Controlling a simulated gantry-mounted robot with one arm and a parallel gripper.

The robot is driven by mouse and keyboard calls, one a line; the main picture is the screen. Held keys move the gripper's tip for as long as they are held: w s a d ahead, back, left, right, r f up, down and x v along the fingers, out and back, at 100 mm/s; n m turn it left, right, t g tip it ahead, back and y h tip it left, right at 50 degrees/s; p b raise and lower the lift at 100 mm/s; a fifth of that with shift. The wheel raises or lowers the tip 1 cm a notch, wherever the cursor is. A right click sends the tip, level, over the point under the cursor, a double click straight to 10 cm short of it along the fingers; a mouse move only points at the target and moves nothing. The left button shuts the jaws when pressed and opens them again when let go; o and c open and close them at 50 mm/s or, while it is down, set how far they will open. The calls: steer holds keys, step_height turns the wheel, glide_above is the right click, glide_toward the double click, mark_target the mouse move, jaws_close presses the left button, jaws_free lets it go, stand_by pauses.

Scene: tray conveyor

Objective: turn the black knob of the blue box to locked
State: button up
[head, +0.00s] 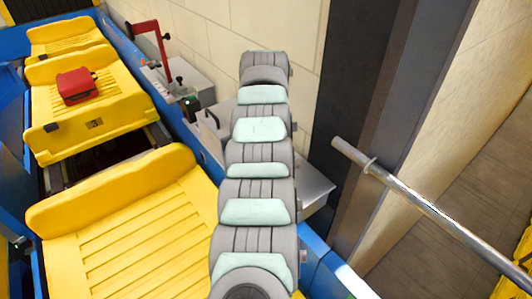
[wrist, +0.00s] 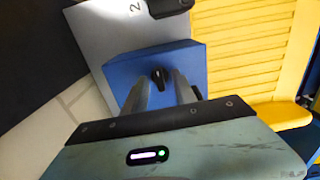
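The blue box (wrist: 125,70) is in the wrist view, mounted on a grey plate. Its black knob (wrist: 158,78) is a small dark piece on the face toward me. My gripper (wrist: 161,84) is open, with one finger to the left and one to the right of the knob in the picture. Gaps show between the fingers and the knob; I cannot tell how far the tips are from the face. I cannot read any lock marking. In the head view my arm hides the box, and my gripper is not visible.
The grey plate (wrist: 100,35) bears a "2" and a black part (wrist: 168,7). Yellow trays (head: 130,235) line the blue-edged conveyor at left; one carries a red case (head: 76,86). A red handle (head: 163,45) stands behind. A metal rail (head: 430,208) is at right.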

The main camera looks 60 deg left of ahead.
steer(key=shift+r, duration=0.1)
step_height(320, 180, up, 11)
steer(key=p, duration=0.4)
steer(key=shift+f, duration=0.2)
stand_by(0.6)
